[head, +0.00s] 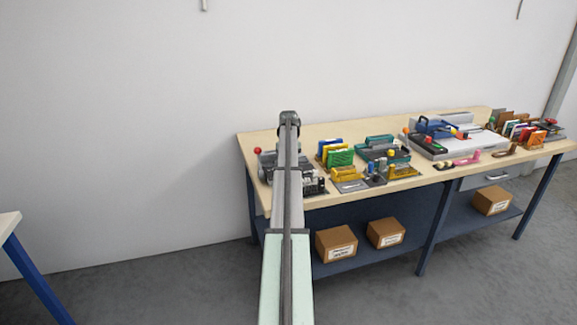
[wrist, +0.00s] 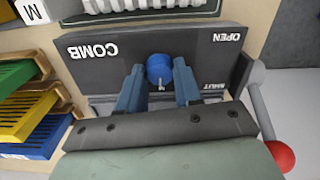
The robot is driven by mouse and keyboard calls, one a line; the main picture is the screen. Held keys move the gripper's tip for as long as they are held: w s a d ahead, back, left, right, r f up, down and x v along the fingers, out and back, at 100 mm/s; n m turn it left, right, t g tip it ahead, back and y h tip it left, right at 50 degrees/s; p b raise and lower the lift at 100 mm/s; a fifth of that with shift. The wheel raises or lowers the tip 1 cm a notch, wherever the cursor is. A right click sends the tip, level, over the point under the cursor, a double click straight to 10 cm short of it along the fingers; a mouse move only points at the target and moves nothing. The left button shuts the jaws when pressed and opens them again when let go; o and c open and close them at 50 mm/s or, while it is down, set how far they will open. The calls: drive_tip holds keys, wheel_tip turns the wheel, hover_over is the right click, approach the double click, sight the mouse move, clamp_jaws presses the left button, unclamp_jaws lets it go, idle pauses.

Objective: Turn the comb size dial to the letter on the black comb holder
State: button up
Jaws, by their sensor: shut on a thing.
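The comb size dial (wrist: 159,66) is a round blue knob on the dark front panel (wrist: 92,66) of the comb machine. A small light mark shows at its lower edge in the wrist view. My gripper (wrist: 160,80) has its two blue fingers on either side of the dial and is shut on it. A black holder with a white label (wrist: 32,11) reading M, seen upside down or sideways, shows at the top left; only part of it is in view. In the head view the machine (head: 268,163) stands at the bench's left end, and my arm hides the dial and gripper.
A lever with a red ball (wrist: 279,155) stands close on the right, beside the words OPEN and SHUT. Green, yellow and blue racks (wrist: 30,105) stand on the left. The bench (head: 400,182) carries several other tools farther right.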

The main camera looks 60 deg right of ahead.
drive_tip(key=m, duration=0.5)
drive_tip(key=shift+m, duration=0.4)
drive_tip(key=m, duration=0.5)
drive_tip(key=shift+m, duration=0.4)
drive_tip(key=o, duration=1)
drive_tip(key=shift+r, duration=0.1)
wheel_tip(320, 180, up, 14)
drive_tip(key=shift+f, duration=0.15)
